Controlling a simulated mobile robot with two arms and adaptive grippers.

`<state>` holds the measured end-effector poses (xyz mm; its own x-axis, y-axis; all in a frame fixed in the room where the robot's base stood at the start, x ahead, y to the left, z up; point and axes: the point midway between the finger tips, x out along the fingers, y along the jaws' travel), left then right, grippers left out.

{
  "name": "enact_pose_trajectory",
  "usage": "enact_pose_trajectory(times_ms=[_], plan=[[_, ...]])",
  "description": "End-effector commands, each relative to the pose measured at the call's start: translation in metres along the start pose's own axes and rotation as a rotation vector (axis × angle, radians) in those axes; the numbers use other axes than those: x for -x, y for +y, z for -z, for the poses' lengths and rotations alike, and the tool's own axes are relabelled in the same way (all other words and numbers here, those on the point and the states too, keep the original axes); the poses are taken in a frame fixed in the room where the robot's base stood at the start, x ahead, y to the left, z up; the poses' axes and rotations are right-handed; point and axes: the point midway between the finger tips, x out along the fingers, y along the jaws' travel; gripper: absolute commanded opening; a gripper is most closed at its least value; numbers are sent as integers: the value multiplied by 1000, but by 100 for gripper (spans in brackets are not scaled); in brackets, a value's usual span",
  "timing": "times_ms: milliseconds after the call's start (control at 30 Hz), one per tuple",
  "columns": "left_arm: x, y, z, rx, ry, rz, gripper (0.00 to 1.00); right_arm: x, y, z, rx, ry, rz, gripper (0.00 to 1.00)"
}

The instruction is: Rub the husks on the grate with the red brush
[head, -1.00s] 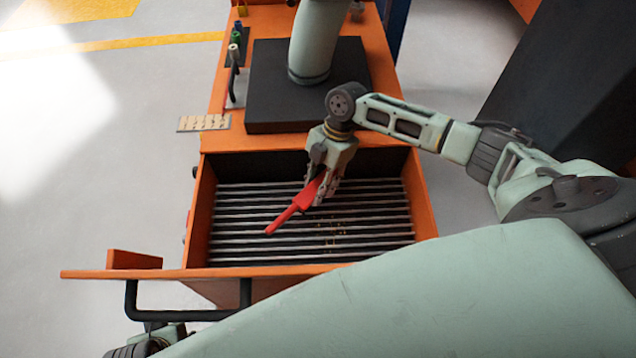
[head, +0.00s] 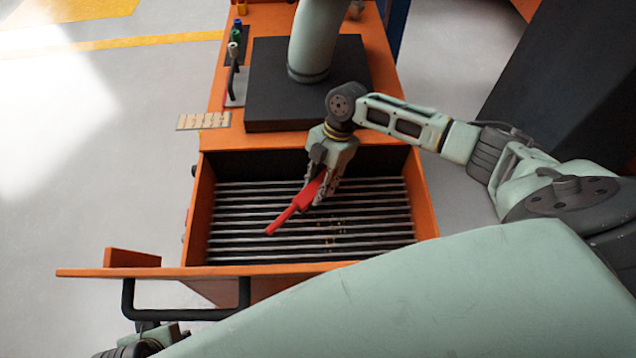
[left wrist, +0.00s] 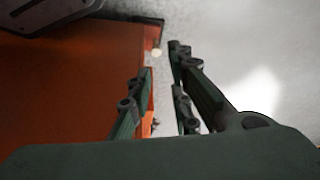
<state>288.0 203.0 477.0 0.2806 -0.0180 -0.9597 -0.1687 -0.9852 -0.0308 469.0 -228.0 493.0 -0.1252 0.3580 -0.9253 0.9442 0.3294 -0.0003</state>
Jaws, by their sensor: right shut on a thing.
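The red brush (head: 295,210) is held by my right gripper (head: 324,193), which is shut on it. The brush slants down to the left over the grate (head: 240,228) of dark and light bars inside the orange box. Whether it touches the bars I cannot tell. The husks (head: 332,232) are small tan specks on the grate, right of the brush's lower end. My left gripper (left wrist: 160,85) shows in the left wrist view with its fingers apart and nothing seen between them. In the head view it is mostly hidden at the bottom left, near a black handle (head: 185,314).
The orange box walls (head: 424,205) surround the grate, with an orange ledge (head: 220,271) along its near side. A black block (head: 265,85) stands behind it with a thick pale pipe (head: 315,45) on top. The floor at left is clear.

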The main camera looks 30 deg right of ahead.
Motion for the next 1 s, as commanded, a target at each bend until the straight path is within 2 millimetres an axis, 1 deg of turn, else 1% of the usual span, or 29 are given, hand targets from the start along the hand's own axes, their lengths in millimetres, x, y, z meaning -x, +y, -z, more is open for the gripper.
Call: enact_pose_trajectory(times_ms=[167, 400, 1000], plan=[[1, 0, 0, 0, -1, 0, 18, -2, 0, 0, 0, 1, -1, 11], [9, 0, 3, 1, 8, 0, 18, -4, 0, -1, 0, 1, -1, 11], [20, 0, 2, 2, 9, 0, 18, -9, 0, -3, 0, 1, -1, 11]])
